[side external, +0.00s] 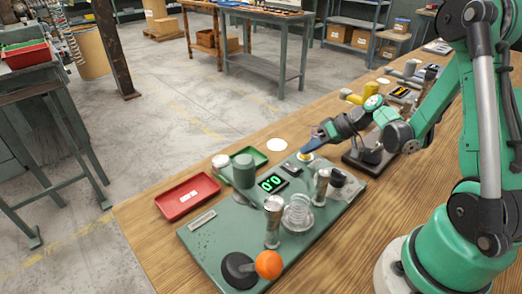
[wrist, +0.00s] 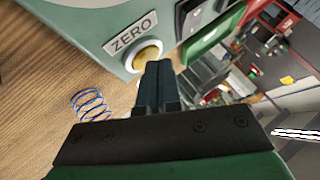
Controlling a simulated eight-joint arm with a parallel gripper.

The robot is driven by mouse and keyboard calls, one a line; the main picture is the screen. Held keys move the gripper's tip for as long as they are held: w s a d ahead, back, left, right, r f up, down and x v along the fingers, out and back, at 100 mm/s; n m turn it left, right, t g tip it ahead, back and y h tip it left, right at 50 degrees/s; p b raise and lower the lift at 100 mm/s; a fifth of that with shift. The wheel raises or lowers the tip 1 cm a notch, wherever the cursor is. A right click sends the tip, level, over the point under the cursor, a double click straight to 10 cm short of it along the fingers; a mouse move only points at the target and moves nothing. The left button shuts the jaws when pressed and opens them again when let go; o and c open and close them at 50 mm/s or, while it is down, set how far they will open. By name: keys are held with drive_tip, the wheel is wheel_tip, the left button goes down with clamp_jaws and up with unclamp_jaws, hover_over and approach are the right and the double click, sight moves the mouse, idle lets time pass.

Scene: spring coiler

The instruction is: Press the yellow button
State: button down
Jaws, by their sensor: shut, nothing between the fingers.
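The yellow button (wrist: 147,54) is round with a pale ring, set in the green-grey panel (wrist: 105,22) beside a ZERO label (wrist: 129,38). In the side view the yellow button (side external: 306,156) shows at the far edge of the green-grey machine plate (side external: 210,240). My gripper (side external: 309,150) is shut and empty, its dark blue fingers pointing down at the button. In the wrist view the fingertips (wrist: 159,66) overlap the lower right edge of the button and hide part of it. I cannot tell whether they touch it.
A green digital display (side external: 272,183), a clear coil (side external: 298,213) and metal posts stand on the plate. An orange ball knob (side external: 269,264) is at its near end. A red tray (side external: 187,196) lies at the left. A blue spring (wrist: 90,104) lies on the wood in the wrist view.

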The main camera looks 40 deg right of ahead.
sight(309, 156)
idle(0.4)
drive_tip(key=shift+r, duration=0.75)
drive_tip(key=shift+r, duration=2.5)
drive_tip(key=s+a+r+n+h, duration=0.1)
drive_tip(key=s+a+r+h, duration=0.1)
drive_tip(key=a, duration=0.3)
drive_tip(key=s+a+r+h, duration=0.3)
drive_tip(key=a, duration=0.2)
drive_tip(key=shift+s+a+n, duration=0.25)
drive_tip(key=shift+a+n, duration=0.05)
drive_tip(key=shift+n, duration=0.1)
